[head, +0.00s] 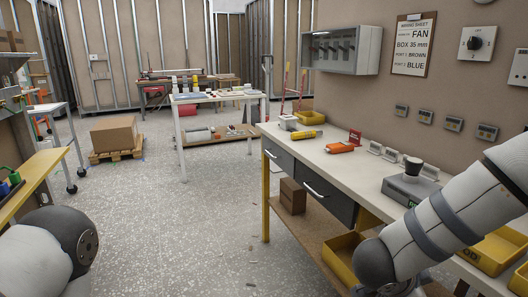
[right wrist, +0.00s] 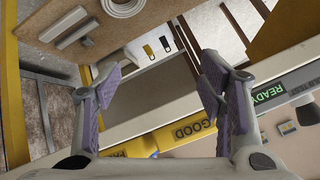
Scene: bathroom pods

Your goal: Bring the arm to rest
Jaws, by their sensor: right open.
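My right arm (head: 450,228) comes in from the right in the head view, bent over the front of the workbench. Its gripper is outside that view. In the right wrist view my right gripper (right wrist: 158,72) is open, with its purple-padded fingers wide apart and nothing between them. A yellow strip marked GOOD (right wrist: 190,130) and a green READY label (right wrist: 268,94) show behind the fingers. My left arm (head: 50,250) shows only as a rounded link at the lower left of the head view. My left gripper is hidden from both views.
The workbench (head: 330,160) holds a yellow tool (head: 307,134), an orange device (head: 340,147) and a dark box with a knob (head: 411,182). Yellow bins (head: 490,252) stand near my right arm. A yellow-edged bench (head: 35,182) is at left. The floor (head: 180,230) between is clear.

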